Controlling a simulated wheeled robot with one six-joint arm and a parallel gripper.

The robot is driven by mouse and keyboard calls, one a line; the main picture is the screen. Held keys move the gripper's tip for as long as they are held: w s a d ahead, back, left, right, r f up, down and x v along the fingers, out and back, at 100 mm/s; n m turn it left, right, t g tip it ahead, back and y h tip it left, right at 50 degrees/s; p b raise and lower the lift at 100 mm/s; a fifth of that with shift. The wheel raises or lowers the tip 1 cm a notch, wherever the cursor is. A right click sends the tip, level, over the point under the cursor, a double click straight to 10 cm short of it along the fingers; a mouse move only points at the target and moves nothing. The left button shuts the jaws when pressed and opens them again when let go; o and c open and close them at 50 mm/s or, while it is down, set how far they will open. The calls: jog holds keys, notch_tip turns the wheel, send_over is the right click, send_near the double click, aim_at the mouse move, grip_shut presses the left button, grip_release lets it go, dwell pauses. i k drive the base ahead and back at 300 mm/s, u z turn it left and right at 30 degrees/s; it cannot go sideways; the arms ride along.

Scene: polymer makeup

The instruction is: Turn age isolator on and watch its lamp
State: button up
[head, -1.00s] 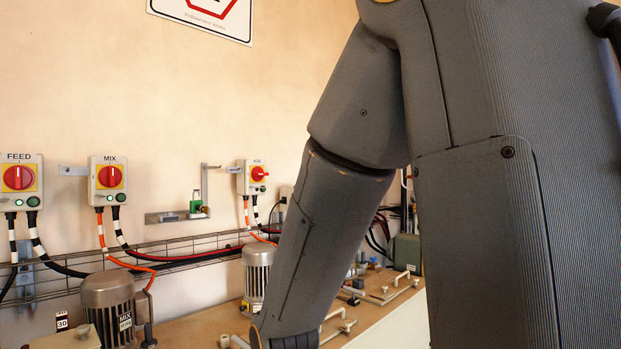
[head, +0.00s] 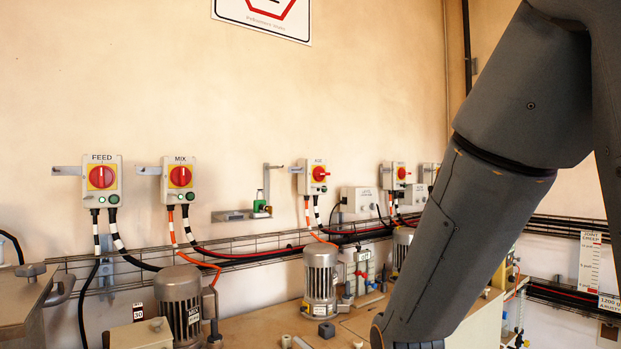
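Several red-handled isolators are on the wall. The one labelled FEED (head: 102,180) is at left and the one labelled MIX (head: 179,180) is beside it. A third isolator (head: 317,177) stands right of them; its small label looks like AGE but is hard to read. Its red handle (head: 320,173) faces the room, with a small lamp (head: 323,189) below that I cannot tell lit or dark. Green lamps show on FEED and MIX. Farther isolators (head: 397,176) have unreadable labels. My arm crosses the right side; my gripper is out of view.
Motors (head: 178,300) and (head: 320,284) stand on the bench below the isolators, with cables and a wire tray (head: 250,250) along the wall. A bracket with a green-capped item (head: 262,208) sits left of the third isolator. The wall face before the isolators looks clear.

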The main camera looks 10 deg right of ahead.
aim_at(322, 174)
jog(key=u, duration=0.05)
jog(key=k, duration=0.5)
jog(key=z, duration=1.75)
jog(key=i, duration=2.05)
jog(key=u, duration=2.55)
